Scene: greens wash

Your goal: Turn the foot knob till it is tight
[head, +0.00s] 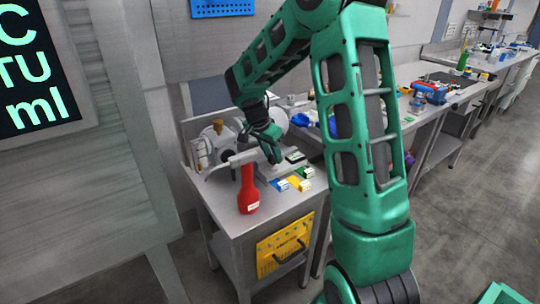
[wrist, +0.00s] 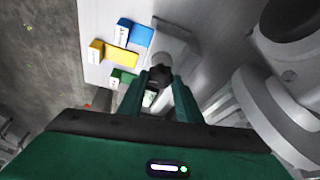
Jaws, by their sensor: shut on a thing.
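The knob sits at the end of a pale metal plate or foot (wrist: 172,42). A white part shows between the fingers below the knob. In the head view the knob is hidden by my gripper. How tight the knob is cannot be seen.
A red bottle (head: 248,195) stands near the bench front. Blue, yellow and green blocks with white labels (head: 281,184) lie right of it. Large round machine parts (wrist: 285,95) are close on the right in the wrist view. A yellow panel (head: 284,246) hangs on the bench front.

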